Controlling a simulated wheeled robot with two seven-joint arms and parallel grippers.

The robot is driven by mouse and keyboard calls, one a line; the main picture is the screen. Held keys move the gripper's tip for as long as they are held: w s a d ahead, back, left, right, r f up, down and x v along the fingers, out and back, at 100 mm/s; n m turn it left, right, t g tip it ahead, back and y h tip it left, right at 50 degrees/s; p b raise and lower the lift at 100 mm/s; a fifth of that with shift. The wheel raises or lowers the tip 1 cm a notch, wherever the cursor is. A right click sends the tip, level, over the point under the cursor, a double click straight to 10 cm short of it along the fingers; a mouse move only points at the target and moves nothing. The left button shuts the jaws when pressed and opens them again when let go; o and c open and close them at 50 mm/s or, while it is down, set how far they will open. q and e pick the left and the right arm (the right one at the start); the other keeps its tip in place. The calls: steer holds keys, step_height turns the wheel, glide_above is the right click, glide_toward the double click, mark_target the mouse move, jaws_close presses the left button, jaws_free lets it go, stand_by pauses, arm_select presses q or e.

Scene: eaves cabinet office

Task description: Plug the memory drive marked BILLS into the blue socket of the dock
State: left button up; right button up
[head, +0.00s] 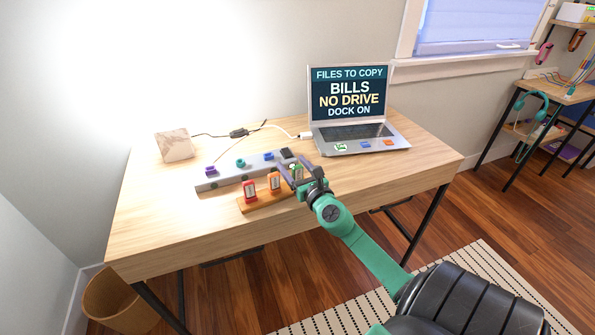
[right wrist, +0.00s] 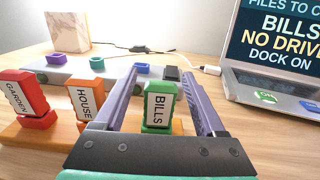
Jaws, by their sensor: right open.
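The memory drive marked BILLS (right wrist: 160,104) is green with a white label and stands upright in a wooden holder (head: 252,206). My right gripper (right wrist: 160,76) is open, with one finger on each side of this drive; I cannot tell whether they touch it. In the head view the gripper (head: 292,172) partly hides the drive. The grey dock (head: 227,179) lies behind the holder. Its blue socket (head: 268,156) is right of a teal socket (head: 240,162) and a purple one (head: 210,170). The blue socket looks empty. My left gripper is not in view.
A red GARDEN drive (right wrist: 23,94) and an orange HOUSE drive (right wrist: 86,99) stand left of BILLS in the holder. A laptop (head: 350,105) behind right reads "BILLS NO DRIVE DOCK ON". A pale block (head: 175,146) and cables lie behind the dock. The desk's left front is clear.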

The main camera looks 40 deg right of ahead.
steer(key=shift+w+d+f, duration=0.1)
steer(key=shift+w, duration=0.35)
steer(key=shift+s, duration=0.1)
jaws_close()
step_height(320, 180, up, 10)
steer(key=p, duration=0.9)
steer(key=shift+p, duration=0.35)
